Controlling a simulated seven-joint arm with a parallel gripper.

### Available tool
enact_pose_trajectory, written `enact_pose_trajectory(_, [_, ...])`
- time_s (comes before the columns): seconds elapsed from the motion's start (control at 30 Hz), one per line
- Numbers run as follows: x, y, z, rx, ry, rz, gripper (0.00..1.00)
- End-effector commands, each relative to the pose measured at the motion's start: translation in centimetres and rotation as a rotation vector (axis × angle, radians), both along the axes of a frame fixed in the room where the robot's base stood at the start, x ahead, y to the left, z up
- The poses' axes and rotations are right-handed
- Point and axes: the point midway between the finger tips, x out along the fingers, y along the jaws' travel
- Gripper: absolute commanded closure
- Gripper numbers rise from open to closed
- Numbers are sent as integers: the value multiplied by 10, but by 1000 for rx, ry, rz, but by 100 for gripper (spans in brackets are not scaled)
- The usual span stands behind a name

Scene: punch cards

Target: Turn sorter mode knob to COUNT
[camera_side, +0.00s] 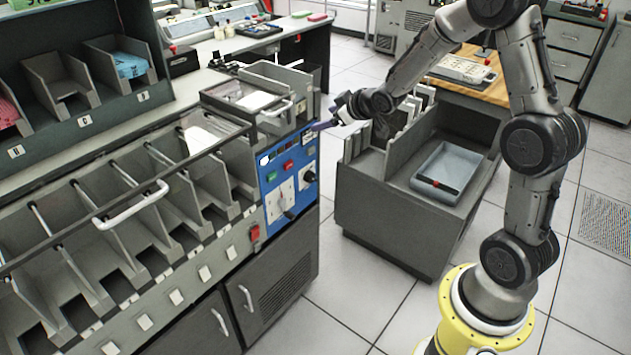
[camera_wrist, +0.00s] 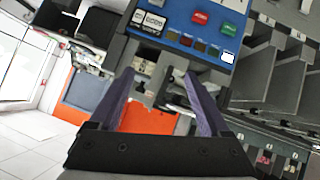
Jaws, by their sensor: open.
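The sorter's blue control panel (camera_side: 290,176) carries two knobs on white plates: a small one (camera_side: 308,177) at the right and a larger plate (camera_side: 280,200) with a dark lever-like knob at its lower edge. Labels are too small to read, so I cannot tell which is the mode knob or its setting. My gripper (camera_side: 322,125) is at the panel's upper right corner, above both knobs. In the wrist view, my gripper (camera_wrist: 158,76) is open with nothing between its purple fingers. The blue panel (camera_wrist: 180,40) is beyond the fingertips; no knob shows clearly there.
Red (camera_wrist: 199,18) and green (camera_wrist: 231,30) buttons sit on the panel. A white handle bar (camera_side: 130,207) stands out over the sorter pockets. A grey card cart (camera_side: 390,215) stands to the right of the sorter, with a floor gap between them.

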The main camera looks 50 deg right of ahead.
Motion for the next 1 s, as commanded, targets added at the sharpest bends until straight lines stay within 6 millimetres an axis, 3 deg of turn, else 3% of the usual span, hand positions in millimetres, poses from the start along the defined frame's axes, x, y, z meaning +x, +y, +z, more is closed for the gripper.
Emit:
enact_pose_trajectory(0.03, [11, -12, -24, 3, -15, 11, 19])
enact_pose_trajectory(0.13, [27, -30, -60, 10, -73, 43, 19])
enact_pose_trajectory(0.3, [38, -53, -127, 42, -183, 94, 19])
enact_pose_trajectory(0.47, [28, -65, -189, 101, -304, 124, 19])
enact_pose_trajectory(0.6, [4, -67, -237, 164, -423, 132, 19])
enact_pose_trajectory(0.8, [-34, -62, -279, 239, -571, 113, 19])
enact_pose_trajectory(1.0, [-50, -59, -290, 267, -634, 102, 19])
